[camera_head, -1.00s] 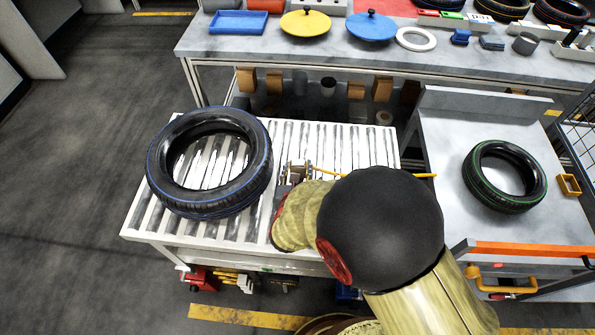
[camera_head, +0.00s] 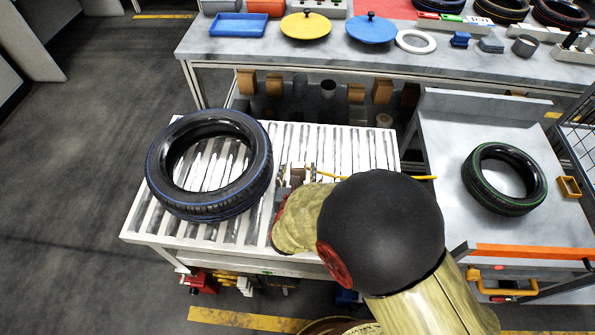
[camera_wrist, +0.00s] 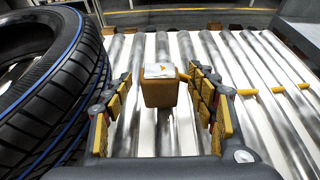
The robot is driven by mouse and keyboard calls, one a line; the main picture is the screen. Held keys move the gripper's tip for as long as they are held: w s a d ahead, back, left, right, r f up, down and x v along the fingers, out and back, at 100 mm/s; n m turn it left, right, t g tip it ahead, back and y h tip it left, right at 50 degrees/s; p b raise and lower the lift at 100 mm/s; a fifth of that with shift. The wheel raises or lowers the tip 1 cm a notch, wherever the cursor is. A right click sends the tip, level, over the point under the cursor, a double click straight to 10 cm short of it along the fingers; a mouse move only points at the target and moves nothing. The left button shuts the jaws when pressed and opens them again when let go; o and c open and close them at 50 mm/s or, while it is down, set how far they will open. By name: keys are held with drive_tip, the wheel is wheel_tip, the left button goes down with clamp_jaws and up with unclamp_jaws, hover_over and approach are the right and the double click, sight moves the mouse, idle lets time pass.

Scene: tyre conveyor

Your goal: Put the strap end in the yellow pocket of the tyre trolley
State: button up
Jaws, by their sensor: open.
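The strap end is a tan block (camera_wrist: 159,90) with a pale top, over the conveyor rollers in the wrist view. A thin yellow strap (camera_wrist: 277,89) runs right from it across the rollers; in the head view the strap (camera_head: 420,178) shows again beyond my arm, towards the trolley. My gripper (camera_wrist: 158,76) is open, with one yellow-padded finger on each side of the block and visible gaps to both. In the head view my gripper (camera_head: 297,173) is low over the conveyor, partly hidden by my wrist. The yellow pocket (camera_head: 569,187) is at the right edge of the tyre trolley (camera_head: 440,130).
A blue-striped tyre (camera_head: 255,185) lies on the roller conveyor (camera_head: 345,145), close left of my gripper. A green-striped tyre (camera_head: 480,190) lies on the trolley, left of the pocket. An orange bar (camera_head: 530,251) crosses the trolley's front. A workbench (camera_head: 270,45) stands behind.

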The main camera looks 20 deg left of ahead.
drive_tip(key=shift+s+r, duration=0.15)
drive_tip(key=shift+r, duration=0.1)
drive_tip(key=p+v, duration=0.4)
drive_tip(key=v, duration=0.7)
drive_tip(key=shift+s, duration=0.35)
drive_tip(key=shift+d+r, duration=0.1)
